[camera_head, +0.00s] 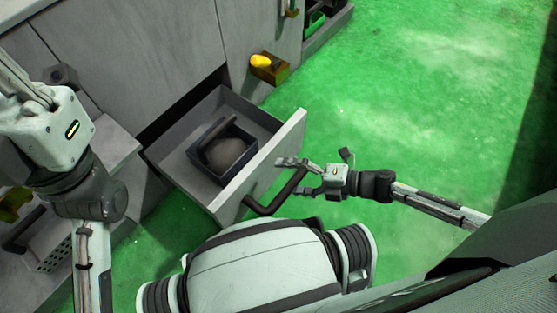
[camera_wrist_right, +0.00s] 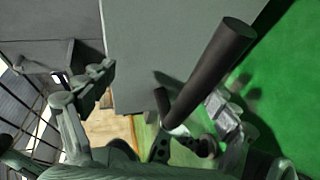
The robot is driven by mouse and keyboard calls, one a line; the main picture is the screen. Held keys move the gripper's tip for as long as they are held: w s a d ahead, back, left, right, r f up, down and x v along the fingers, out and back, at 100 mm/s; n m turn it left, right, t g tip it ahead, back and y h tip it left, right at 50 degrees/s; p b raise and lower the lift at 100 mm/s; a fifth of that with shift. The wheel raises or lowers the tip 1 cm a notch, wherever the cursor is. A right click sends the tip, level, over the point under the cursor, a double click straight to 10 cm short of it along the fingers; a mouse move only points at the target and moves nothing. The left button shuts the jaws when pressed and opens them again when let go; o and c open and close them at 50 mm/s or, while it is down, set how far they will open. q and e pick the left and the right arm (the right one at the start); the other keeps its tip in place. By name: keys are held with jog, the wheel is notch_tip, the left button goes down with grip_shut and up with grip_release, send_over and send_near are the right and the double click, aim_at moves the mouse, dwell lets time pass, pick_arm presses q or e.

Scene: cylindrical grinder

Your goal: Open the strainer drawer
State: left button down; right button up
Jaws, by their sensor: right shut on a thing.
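The strainer drawer (camera_head: 262,160) stands pulled out from the grey cabinet in the head view. Inside it lies a dark square container (camera_head: 208,180) with a rounded dark object in it. A dark bar handle (camera_head: 278,196) is on the drawer's front. My right gripper (camera_head: 297,178) is at this handle and shut on it. In the right wrist view the handle (camera_wrist_right: 215,70) passes between the fingers, in front of the grey drawer front (camera_wrist_right: 165,45). My left arm comes in at the left of the head view; its gripper is not in view.
A yellow object (camera_head: 261,61) sits on a small brown box (camera_head: 270,70) by the cabinet. Another drawer-like unit with a dark handle (camera_head: 22,232) stands at the left. Green floor (camera_head: 420,100) is open at the right.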

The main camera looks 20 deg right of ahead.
jog(key=shift+s+d+r, duration=0.15)
jog(key=shift+d+r, duration=0.4)
jog(key=shift+r, duration=0.1)
jog(key=shift+s+d+r, duration=0.15)
jog(key=shift+d+r, duration=0.4)
jog(key=shift+r, duration=0.05)
jog(key=shift+c, duration=0.8)
jog(key=shift+s+d, duration=0.2)
jog(key=shift+d, duration=0.05)
jog(key=c, duration=0.3)
jog(key=shift+s+d+r+p, duration=0.1)
jog(key=shift+s+d+p, duration=0.1)
jog(key=shift+s+d, duration=0.4)
jog(key=shift+s+d+f+p, duration=0.15)
jog(key=shift+s+d, duration=0.2)
jog(key=shift+d, duration=0.4)
jog(key=shift+s+d+r+p, duration=0.2)
jog(key=shift+s+d, duration=0.25)
jog(key=shift+d, duration=0.25)
